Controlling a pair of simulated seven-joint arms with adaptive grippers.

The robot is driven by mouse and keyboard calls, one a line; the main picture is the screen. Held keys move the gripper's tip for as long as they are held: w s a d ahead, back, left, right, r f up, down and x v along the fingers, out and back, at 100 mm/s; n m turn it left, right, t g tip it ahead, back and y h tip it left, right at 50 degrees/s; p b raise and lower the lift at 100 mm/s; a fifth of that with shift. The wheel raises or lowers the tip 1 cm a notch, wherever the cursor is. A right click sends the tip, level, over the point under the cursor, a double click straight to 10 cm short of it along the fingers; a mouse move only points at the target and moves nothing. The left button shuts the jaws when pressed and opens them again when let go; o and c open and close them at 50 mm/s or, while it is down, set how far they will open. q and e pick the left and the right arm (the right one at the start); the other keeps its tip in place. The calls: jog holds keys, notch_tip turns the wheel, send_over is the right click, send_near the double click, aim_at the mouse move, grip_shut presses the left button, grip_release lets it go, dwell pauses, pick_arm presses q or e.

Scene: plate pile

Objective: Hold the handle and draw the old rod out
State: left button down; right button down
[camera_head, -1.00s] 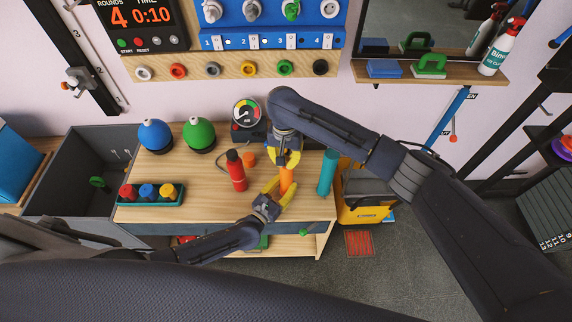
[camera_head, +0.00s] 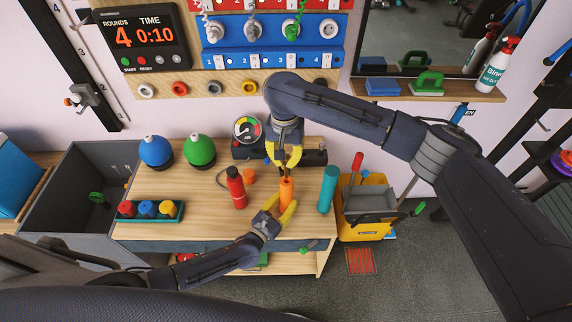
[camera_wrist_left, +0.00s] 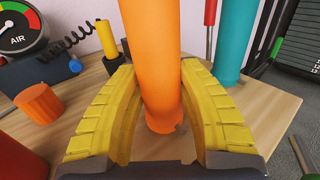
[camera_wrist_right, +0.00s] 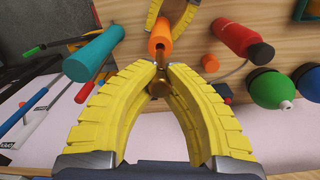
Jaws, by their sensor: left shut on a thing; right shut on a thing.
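The orange handle (camera_head: 286,190) stands upright near the front of the wooden bench. My left gripper (camera_head: 279,211) is shut around its lower part; in the left wrist view the orange handle (camera_wrist_left: 155,60) is between the yellow fingers, its lower end close to the bench. My right gripper (camera_head: 285,164) is directly above the handle, pointing down, shut on a thin brownish rod. In the right wrist view the rod (camera_wrist_right: 159,72) runs from the fingertips to the opening of the orange handle (camera_wrist_right: 160,38). I cannot tell how much rod is inside the handle.
A red bottle (camera_head: 236,188) and a short orange cylinder (camera_head: 249,176) are left of the handle; a teal cylinder (camera_head: 328,190) is to its right. A gauge (camera_head: 247,130) stands behind. A yellow cart (camera_head: 365,228) is beside the bench.

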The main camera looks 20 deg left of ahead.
jog(key=shift+r, duration=0.4)
pick_arm(q)
jog(key=c, duration=0.9)
grip_release()
